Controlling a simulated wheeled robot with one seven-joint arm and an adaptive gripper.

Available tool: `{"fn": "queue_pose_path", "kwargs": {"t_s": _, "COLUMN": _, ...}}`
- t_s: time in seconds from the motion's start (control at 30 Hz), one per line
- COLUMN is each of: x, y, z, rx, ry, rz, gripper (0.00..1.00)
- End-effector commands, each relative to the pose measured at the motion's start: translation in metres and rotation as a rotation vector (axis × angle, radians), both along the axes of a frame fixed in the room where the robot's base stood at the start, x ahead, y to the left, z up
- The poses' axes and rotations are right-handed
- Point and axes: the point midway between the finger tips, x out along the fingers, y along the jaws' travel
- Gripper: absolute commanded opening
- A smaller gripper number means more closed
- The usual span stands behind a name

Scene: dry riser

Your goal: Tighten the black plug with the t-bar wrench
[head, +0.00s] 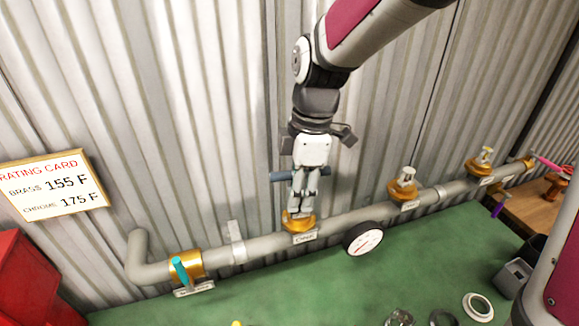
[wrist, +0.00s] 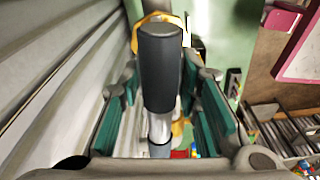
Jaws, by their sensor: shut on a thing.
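The t-bar wrench (head: 283,176) stands upright at the middle brass fitting (head: 298,223) on the pipe, its blue-grey crossbar sticking out left of my fingers. My gripper (head: 301,198) points down and is shut on the wrench just above that fitting. In the wrist view, the wrench's dark, rounded bar (wrist: 160,65) lies between the finger pads, with a shiny shaft below it. The black plug cannot be made out; the fitting's top is hidden by my fingers and the wrench. I cannot tell whether the wrench is seated on a plug.
The grey pipe (head: 262,246) runs along a corrugated wall, above a green surface (head: 270,295). A round gauge (head: 364,238) sits close right of the fitting. Other brass fittings (head: 403,191) stand further right. A teal-handled valve (head: 180,269) is at left, below a rating card (head: 53,186).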

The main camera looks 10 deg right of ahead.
Motion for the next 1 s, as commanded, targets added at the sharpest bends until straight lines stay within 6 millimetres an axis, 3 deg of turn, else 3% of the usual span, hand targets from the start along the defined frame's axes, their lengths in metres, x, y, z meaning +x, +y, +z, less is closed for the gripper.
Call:
{"fn": "queue_pose_path", "kwargs": {"t_s": 0.17, "x": -0.0005, "y": 0.0000, "z": -0.0005, "rx": 0.000, "ry": 0.000, "rz": -0.017, "gripper": 0.00}}
{"fn": "queue_pose_path", "kwargs": {"t_s": 0.6, "x": -0.0005, "y": 0.0003, "z": 0.0009, "rx": 0.000, "ry": 0.000, "rz": -0.478, "gripper": 0.00}}
{"fn": "queue_pose_path", "kwargs": {"t_s": 1.0, "x": 0.0009, "y": 0.0001, "z": -0.0004, "rx": 0.000, "ry": 0.000, "rz": -0.522, "gripper": 0.00}}
